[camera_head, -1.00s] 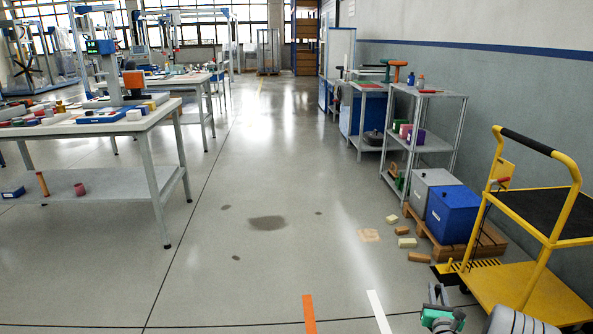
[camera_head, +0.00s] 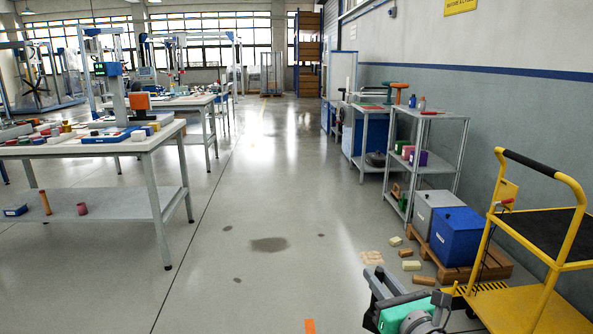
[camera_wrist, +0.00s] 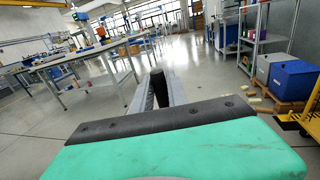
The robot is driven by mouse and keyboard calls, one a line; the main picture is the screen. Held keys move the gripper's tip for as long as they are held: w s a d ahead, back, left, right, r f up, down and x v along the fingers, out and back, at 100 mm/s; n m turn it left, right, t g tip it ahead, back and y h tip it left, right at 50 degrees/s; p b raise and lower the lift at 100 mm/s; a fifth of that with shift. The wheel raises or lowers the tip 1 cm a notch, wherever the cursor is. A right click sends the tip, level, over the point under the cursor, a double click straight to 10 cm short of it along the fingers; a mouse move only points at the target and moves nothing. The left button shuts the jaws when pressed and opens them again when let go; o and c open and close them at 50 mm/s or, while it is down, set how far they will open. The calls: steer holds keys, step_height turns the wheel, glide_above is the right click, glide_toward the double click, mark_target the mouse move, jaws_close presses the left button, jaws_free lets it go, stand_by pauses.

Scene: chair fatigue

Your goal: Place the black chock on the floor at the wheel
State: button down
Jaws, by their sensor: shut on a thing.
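My gripper (camera_head: 374,284) is at the bottom of the head view, above the floor and left of the yellow cart (camera_head: 537,302). In the wrist view my gripper (camera_wrist: 158,84) has its grey fingers closed around a dark, narrow thing, which appears to be the black chock (camera_wrist: 159,88). Most of the chock is hidden by the fingers and by the green and black wrist housing. It is held clear of the floor.
A blue box (camera_head: 456,237) and a grey box (camera_head: 433,212) stand on a wooden pallet (camera_head: 487,266) by the wall. Several small blocks (camera_head: 411,265) lie before it. A grey shelf (camera_head: 441,168) stands behind. A workbench (camera_head: 140,143) is at left; the middle floor is clear.

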step_height(320, 180, up, 16)
steer(key=w+a+p, duration=0.1)
steer(key=a+p, duration=0.1)
steer(key=p, duration=2.6)
steer(key=shift+f, duration=0.15)
steer(key=shift+w+d, duration=0.1)
steer(key=shift+w, duration=0.05)
